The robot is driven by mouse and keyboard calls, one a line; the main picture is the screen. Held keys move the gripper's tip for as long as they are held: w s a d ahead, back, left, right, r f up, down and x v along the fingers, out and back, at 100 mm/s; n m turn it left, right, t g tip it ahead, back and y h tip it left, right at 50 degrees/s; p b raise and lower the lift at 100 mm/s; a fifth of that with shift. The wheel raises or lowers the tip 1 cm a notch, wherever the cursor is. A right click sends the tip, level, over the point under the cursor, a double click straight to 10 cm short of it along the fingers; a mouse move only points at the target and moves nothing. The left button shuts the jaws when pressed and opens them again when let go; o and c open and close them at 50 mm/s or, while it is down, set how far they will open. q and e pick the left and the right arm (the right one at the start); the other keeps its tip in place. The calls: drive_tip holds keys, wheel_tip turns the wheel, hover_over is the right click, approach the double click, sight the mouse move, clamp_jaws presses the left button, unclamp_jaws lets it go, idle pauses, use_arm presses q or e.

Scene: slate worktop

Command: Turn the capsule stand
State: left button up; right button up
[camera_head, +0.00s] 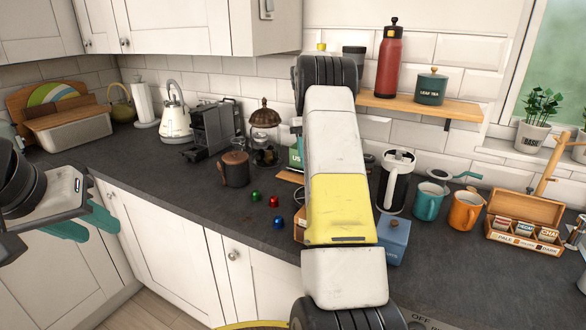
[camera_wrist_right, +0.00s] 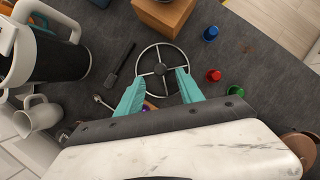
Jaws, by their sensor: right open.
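Loose blue (camera_head: 278,223), red (camera_head: 273,201) and green (camera_head: 255,196) capsules lie on the worktop near the stand.
A brown canister (camera_head: 234,168) and mugs (camera_head: 428,200) stand on the worktop (camera_head: 170,180).

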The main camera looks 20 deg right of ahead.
drive_tip(key=shift+v, duration=1.35)
